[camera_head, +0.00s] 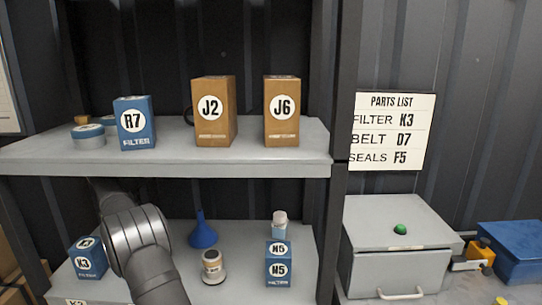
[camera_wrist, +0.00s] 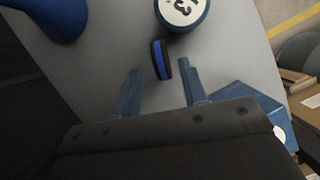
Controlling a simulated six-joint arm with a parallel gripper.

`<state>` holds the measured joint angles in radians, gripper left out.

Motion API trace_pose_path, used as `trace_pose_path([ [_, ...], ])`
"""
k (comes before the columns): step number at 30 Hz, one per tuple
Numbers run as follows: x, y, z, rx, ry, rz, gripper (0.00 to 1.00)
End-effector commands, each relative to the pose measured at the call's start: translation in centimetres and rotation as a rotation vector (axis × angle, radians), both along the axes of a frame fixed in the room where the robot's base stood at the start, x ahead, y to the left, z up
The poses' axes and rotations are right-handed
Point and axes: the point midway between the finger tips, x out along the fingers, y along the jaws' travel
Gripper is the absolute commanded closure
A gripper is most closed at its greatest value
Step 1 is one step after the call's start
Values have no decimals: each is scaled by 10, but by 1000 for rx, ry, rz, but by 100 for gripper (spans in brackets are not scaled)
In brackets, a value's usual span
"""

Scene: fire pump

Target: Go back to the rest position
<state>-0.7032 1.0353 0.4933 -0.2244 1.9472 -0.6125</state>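My gripper (camera_wrist: 162,84) shows only in the wrist view. Its two blue fingers are apart, with nothing held between them. Just past the fingertips is a small black disc with a blue band (camera_wrist: 161,60) on the grey shelf. My arm shows in the head view in front of the lower shelf (camera_head: 95,292) at the left; the gripper end does not show there.
A round white-labelled container (camera_wrist: 182,12) and a blue funnel (camera_wrist: 55,14) stand past the fingers. A blue box (camera_wrist: 242,108) is close to the right finger. The upper shelf (camera_head: 60,157) overhangs the lower shelf. A grey cabinet (camera_head: 385,240) stands at right.

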Motion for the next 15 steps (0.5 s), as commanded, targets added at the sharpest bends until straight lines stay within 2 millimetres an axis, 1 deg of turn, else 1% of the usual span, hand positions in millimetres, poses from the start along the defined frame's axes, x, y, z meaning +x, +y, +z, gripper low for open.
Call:
trace_pose_path([
  [5,-3,-9,-19,0,1,0,61],
  [13,-8,-25,-60,-1,1,-1,61],
  [14,-7,-24,-56,3,-4,-1,61],
  [15,-7,-23,-45,5,-6,-2,61],
])
